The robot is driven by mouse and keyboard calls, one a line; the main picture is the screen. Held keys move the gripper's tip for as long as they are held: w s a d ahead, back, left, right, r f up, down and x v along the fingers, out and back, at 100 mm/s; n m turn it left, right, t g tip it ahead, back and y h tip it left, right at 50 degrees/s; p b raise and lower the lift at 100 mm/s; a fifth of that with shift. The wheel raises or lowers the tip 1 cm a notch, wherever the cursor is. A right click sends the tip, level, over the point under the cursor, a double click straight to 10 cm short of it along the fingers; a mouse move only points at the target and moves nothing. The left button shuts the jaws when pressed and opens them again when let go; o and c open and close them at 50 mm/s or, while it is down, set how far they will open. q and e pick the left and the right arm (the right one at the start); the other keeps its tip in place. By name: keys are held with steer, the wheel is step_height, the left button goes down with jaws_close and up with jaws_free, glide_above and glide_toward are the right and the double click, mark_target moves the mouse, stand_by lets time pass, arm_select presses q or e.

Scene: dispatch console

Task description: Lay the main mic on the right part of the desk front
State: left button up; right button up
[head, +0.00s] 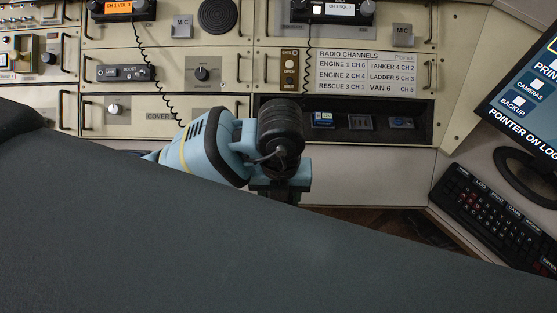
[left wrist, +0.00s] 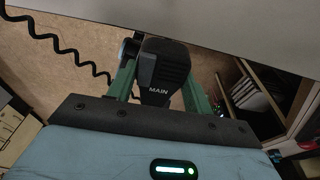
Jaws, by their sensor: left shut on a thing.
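The main mic (left wrist: 163,72) is a black handset marked MAIN. In the left wrist view it sits between the two green fingers of my left gripper (left wrist: 157,88), which is shut on it. In the head view my left gripper (head: 279,188) is over the desk's front edge, near the middle; its fingertips and the mic cannot be made out there. The pale desk front (head: 375,180) shows to the right of the gripper as a bare strip below the console. A black coiled cord (left wrist: 62,52) hangs left of the mic. My right gripper is not in view.
A dark recess (head: 362,122) with small devices lies behind the gripper. A black keyboard (head: 492,218) and a tilted screen (head: 530,95) stand at the right. Coiled cords (head: 150,75) hang from the radios. A large dark grey shape hides the lower left.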

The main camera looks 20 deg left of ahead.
arm_select(q)
steer(key=w+a, duration=0.1)
steer(key=w, duration=0.1)
steer(key=w+a, duration=0.1)
steer(key=w, duration=0.2)
steer(key=w+a, duration=0.2)
steer(key=shift+w+f, duration=0.35)
steer(key=shift+f, duration=0.05)
steer(key=shift+w+a, duration=0.3)
steer(key=shift+w, duration=0.5)
step_height(320, 180, down, 4)
steer(key=shift+w+a+r, duration=0.1)
steer(key=shift+r, duration=0.05)
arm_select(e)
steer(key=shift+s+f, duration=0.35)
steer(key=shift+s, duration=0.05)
arm_select(q)
steer(key=shift+b, duration=0.3)
steer(key=o, duration=1.1)
steer(key=shift+c, duration=0.2)
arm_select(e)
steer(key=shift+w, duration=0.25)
